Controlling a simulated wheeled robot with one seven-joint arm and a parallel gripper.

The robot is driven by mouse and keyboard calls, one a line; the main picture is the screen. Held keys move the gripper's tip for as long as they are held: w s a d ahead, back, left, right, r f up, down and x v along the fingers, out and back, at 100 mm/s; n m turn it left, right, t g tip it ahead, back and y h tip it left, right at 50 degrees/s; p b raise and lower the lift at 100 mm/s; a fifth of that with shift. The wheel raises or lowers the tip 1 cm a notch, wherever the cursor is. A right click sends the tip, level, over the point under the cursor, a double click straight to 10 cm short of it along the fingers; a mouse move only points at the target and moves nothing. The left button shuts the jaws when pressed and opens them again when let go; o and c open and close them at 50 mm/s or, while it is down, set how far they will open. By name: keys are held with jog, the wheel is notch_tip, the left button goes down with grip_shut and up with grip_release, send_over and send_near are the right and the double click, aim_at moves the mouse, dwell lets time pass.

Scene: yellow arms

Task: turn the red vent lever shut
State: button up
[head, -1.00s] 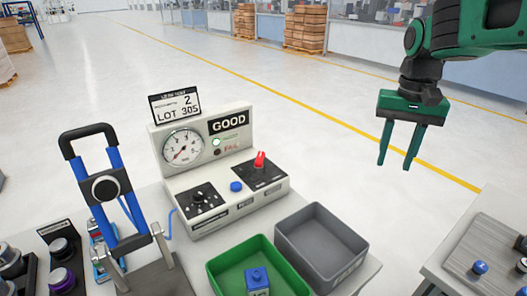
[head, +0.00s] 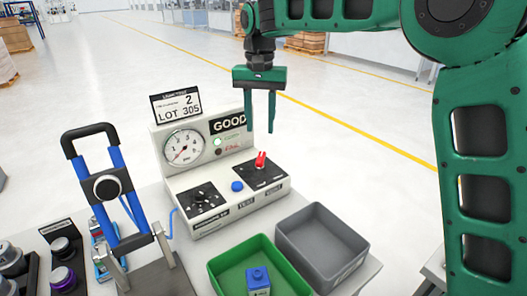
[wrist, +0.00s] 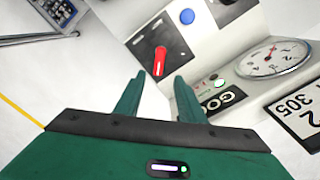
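The red vent lever (head: 261,160) stands on a black plate at the right of the grey leak tester (head: 208,195). In the wrist view the red lever (wrist: 159,61) shows beyond and between my fingertips. My gripper (head: 259,131) hangs pointing down above and behind the lever in the head view, with its two green fingers apart and nothing between them. The fingers (wrist: 158,84) are also apart in the wrist view, clear of the lever.
The tester carries a round gauge (head: 184,147), a black knob (head: 200,193), a blue button (head: 237,186) and a lot display (head: 176,104). A green bin (head: 226,271) holding a blue-topped part and an empty grey bin (head: 318,232) stand in front. A blue-handled press (head: 113,159) stands left.

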aim_at(261, 156)
notch_tip(261, 156, down, 9)
jog(key=shift+d+f, duration=0.1)
jog(key=shift+f, duration=0.1)
dwell(0.3)
grip_shut()
jog(key=shift+d, duration=0.2)
jog(key=shift+a, duration=0.15)
